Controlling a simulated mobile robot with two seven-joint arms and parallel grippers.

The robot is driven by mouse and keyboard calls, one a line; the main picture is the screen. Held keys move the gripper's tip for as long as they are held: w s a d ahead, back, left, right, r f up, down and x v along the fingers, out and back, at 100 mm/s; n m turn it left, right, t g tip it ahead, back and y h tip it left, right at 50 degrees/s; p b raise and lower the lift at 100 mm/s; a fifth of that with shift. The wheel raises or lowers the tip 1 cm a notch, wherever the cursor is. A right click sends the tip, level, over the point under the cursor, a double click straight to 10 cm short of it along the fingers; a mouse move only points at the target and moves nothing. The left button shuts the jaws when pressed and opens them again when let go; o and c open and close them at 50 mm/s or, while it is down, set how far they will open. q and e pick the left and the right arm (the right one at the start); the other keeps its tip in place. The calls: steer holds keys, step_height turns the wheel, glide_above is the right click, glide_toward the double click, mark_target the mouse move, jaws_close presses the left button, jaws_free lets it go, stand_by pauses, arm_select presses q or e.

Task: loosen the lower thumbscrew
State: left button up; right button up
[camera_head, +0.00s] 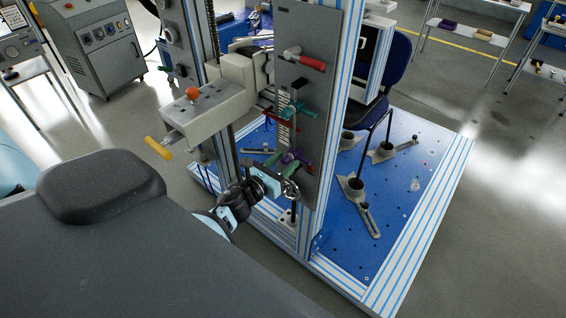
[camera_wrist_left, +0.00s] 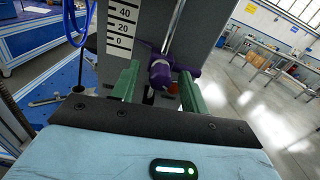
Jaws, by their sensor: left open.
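The lower thumbscrew is a purple knob with a crossbar, low on the grey upright plate. In the head view this purple thumbscrew (camera_head: 289,157) is partly covered by my left gripper (camera_head: 285,162). In the left wrist view the purple thumbscrew (camera_wrist_left: 160,72) lies between the two green fingers of my left gripper (camera_wrist_left: 160,78). The fingers are open, one on each side, with a visible gap to the knob's body; contact with the crossbar cannot be told. A teal-handled part (camera_head: 292,109) sits higher on the plate. My right gripper is not in view.
The grey plate (camera_head: 292,80) carries a red-handled lever (camera_head: 305,61) near its top. A beige box (camera_head: 208,110) with an orange knob and a yellow handle juts out left. A printed scale (camera_wrist_left: 122,25) stands beside the thumbscrew. The blue perforated base (camera_head: 405,200) holds several clamps.

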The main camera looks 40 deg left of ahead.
arm_select(q)
steer(key=shift+c, duration=0.5)
jaws_close()
